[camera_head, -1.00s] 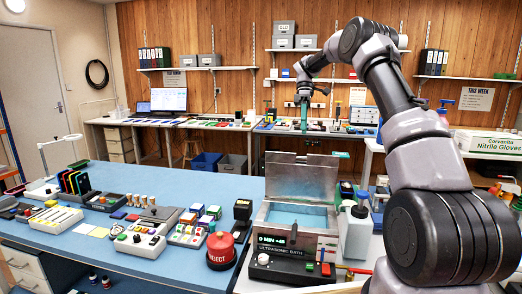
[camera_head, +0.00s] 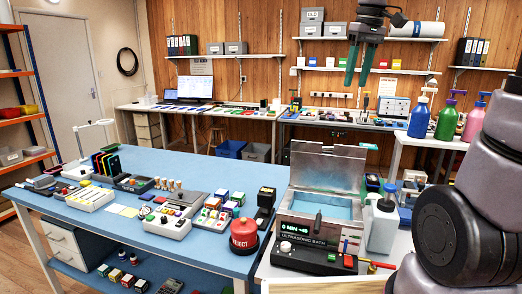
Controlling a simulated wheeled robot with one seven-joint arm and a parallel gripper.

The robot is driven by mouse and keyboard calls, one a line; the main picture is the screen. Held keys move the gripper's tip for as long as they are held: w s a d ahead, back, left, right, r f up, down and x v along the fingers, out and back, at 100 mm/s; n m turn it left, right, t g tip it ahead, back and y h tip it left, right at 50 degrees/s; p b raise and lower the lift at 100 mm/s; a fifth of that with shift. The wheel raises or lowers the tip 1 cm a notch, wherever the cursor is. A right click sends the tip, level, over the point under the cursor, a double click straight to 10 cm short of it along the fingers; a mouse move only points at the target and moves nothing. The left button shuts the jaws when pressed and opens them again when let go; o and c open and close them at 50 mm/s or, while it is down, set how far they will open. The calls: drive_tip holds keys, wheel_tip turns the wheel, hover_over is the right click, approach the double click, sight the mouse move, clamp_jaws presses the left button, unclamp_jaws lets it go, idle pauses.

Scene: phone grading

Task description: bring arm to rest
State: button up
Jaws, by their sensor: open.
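My gripper (camera_head: 361,68) hangs from the top of the view, pointing down, with its two green fingers apart and nothing between them. It is in the air, in front of the back wall and shelf in the picture and above the height of the ultrasonic bath. My arm's lower links fill the right edge. The links between them and the gripper are out of view.
The ultrasonic bath (camera_head: 289,213) stands with its lid up, beside a white jug (camera_head: 383,225). A red reject button (camera_head: 244,236) sits on the blue bench (camera_head: 200,168). Pump bottles (camera_head: 447,119) stand at the right.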

drive_tip(key=s+f+m+t+y, duration=0.1)
drive_tip(key=s+f+m+t, duration=0.2)
drive_tip(key=s, duration=1)
drive_tip(key=shift+s+d+f+m+t, duration=0.3)
drive_tip(key=shift+m+t, duration=0.9)
drive_tip(key=shift+m, duration=1.3)
